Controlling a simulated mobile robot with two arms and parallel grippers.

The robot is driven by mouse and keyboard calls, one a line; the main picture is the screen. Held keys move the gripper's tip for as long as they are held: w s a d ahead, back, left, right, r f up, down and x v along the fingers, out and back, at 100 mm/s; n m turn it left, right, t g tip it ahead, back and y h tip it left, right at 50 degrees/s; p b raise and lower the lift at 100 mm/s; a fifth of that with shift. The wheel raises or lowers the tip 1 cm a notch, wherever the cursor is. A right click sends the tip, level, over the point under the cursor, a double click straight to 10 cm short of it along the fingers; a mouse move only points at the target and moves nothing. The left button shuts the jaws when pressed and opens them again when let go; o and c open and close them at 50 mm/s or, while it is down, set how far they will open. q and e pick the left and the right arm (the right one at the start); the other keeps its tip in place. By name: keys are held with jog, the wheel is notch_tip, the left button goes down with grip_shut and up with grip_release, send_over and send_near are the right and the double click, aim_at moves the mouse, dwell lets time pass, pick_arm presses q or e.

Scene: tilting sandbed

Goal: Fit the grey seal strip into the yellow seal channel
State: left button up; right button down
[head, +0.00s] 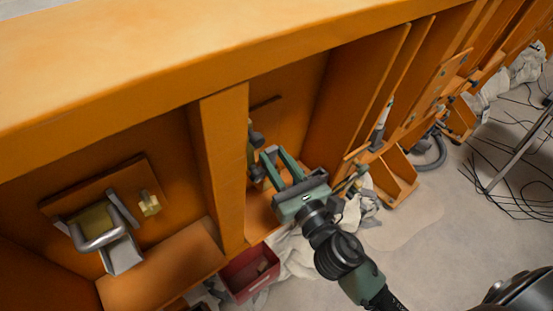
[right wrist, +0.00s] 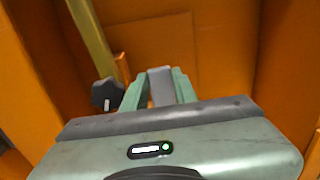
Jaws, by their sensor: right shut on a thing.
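My right gripper (head: 272,154) reaches into the middle bay of the orange wooden structure. In the right wrist view its green fingers (right wrist: 160,74) are shut on a grey piece (right wrist: 161,90), which looks like the seal strip. In the head view I cannot make out the strip between the fingers. A dull yellow bar (right wrist: 92,38), possibly the seal channel, runs along the upper left of the right wrist view. The held piece is apart from it. My left gripper is not in view.
A dark knob (right wrist: 107,94) is close left of the fingers. An orange post (head: 222,165) borders the bay on the left. The left bay holds a panel with a metal handle (head: 101,232) and a small yellow block (head: 149,203). A red box (head: 250,272) stands below.

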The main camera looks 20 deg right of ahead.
jog(key=shift+w+f+b, duration=0.1)
jog(key=shift+f+b, duration=0.7)
jog(key=shift+f, duration=0.25)
jog(key=c, duration=0.6)
grip_release()
jog(key=shift+o, duration=0.2)
jog(key=shift+r, duration=0.1)
